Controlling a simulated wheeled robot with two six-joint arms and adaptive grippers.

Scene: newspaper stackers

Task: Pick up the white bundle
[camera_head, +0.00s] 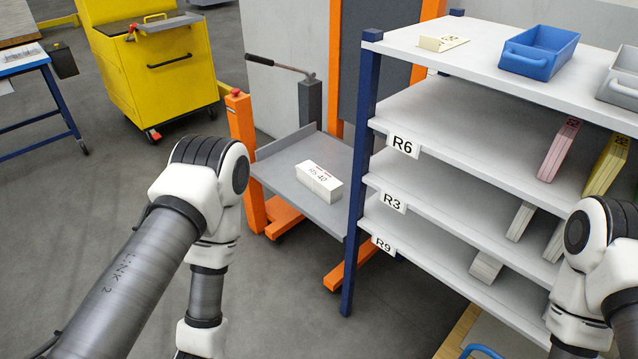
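A white bundle (316,183) with a marking on top that seems to read "RS 40" lies on the grey platform (335,215) of an orange stacker, left of the shelf rack. Nothing touches it except the platform. Other whitish bundles (521,220) and (485,267) lie on the lower rack shelves. Links of my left arm show at the lower left and links of my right arm at the lower right. Both grippers are outside the picture, so their state is hidden.
The rack (365,160) with labels R6, R3 and R9 stands at right, with a blue bin (538,58) on top. Pink (558,150) and yellow (605,165) bundles are on its shelf. A yellow cabinet (160,70) stands behind.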

